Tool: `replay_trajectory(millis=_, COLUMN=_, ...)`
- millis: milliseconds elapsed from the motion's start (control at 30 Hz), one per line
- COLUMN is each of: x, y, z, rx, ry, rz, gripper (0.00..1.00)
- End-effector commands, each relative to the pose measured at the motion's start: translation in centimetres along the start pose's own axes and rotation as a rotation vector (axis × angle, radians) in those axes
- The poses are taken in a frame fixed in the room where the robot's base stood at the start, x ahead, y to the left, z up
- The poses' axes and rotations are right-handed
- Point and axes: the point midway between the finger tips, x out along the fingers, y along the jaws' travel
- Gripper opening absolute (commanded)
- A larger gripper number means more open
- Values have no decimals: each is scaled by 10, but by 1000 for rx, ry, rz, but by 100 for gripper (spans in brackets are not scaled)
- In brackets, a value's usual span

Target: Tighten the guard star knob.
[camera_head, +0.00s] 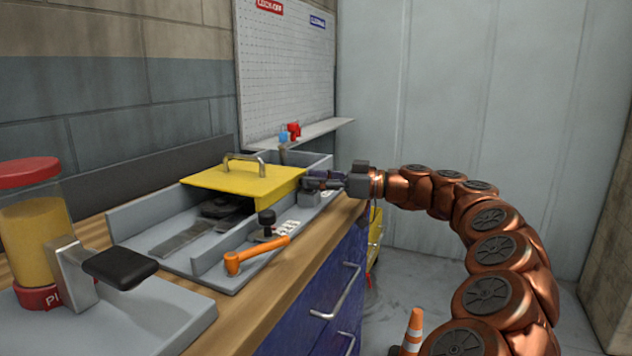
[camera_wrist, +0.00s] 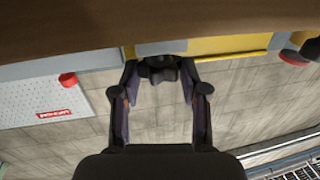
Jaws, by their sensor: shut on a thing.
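The yellow guard (camera_head: 245,185) with its grey handle covers part of the grey runout tray; its yellow face also shows in the wrist view (camera_wrist: 225,46). A dark star knob (camera_wrist: 158,71) is between my fingers in the wrist view, at the guard's side. My gripper (camera_head: 312,181) is at the guard's right end and shut on the knob; it also shows in the wrist view (camera_wrist: 158,92). In the head view I cannot make out the knob, as my fingers are in front of it.
An orange-handled lever (camera_head: 258,254) and a black knob (camera_head: 267,219) are on the front of the tray (camera_head: 215,272). A jar with a red lid (camera_head: 28,172) stands at left. A pegboard (camera_head: 287,65) is behind. An orange cone (camera_head: 413,330) stands on the floor.

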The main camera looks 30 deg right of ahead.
Motion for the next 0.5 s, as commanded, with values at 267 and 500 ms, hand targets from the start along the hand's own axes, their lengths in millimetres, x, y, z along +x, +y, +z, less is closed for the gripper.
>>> replay_trajectory(millis=267, x=1, y=-3, z=3, rx=0, ry=1, rz=84, gripper=9)
replay_trajectory(millis=500, x=2, y=-5, z=4, rx=0, ry=0, rz=167, gripper=9)
